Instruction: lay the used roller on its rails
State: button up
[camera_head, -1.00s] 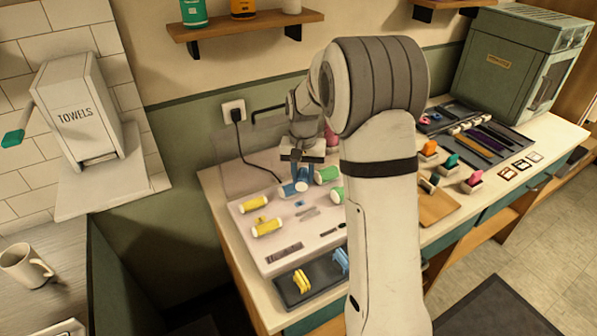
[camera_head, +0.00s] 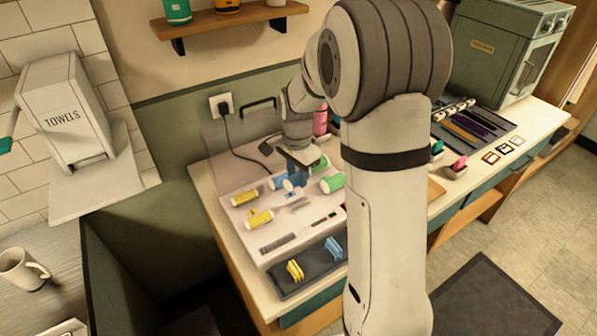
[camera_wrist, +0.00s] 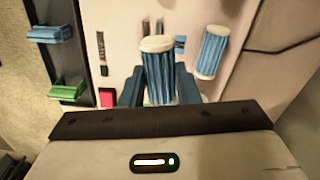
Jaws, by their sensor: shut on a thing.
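My gripper (camera_wrist: 160,92) is shut on a blue ribbed roller (camera_wrist: 158,68) with a pale end, seen between the fingers in the wrist view. In the head view my gripper (camera_head: 297,172) is over the pale board (camera_head: 275,240). A second blue roller (camera_wrist: 212,52) lies apart from it, to the right in the wrist view. Two thin grey strips (camera_wrist: 152,28), perhaps the rails, lie beyond the held roller; they also show in the head view (camera_head: 299,204). Two yellow rollers (camera_head: 258,219) and green rollers (camera_head: 332,183) lie on the board.
A dark tray (camera_head: 318,272) with yellow clips (camera_head: 295,270) and blue clips (camera_head: 333,248) is at the board's front. A pink bottle (camera_head: 320,120) stands behind. My arm hides part of the counter.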

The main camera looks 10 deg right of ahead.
jog(key=shift+s+r+m, duration=0.25)
jog(key=shift+s+m, duration=0.4)
jog(key=shift+m, duration=0.25)
jog(key=shift+s+f, duration=0.15)
jog(key=shift+f+b, duration=2.1)
jog(key=shift+f, duration=1)
jog(key=shift+f, duration=0.2)
jog(key=o, duration=1)
jog(key=shift+o, duration=0.6)
jog(key=shift+o, duration=1.2)
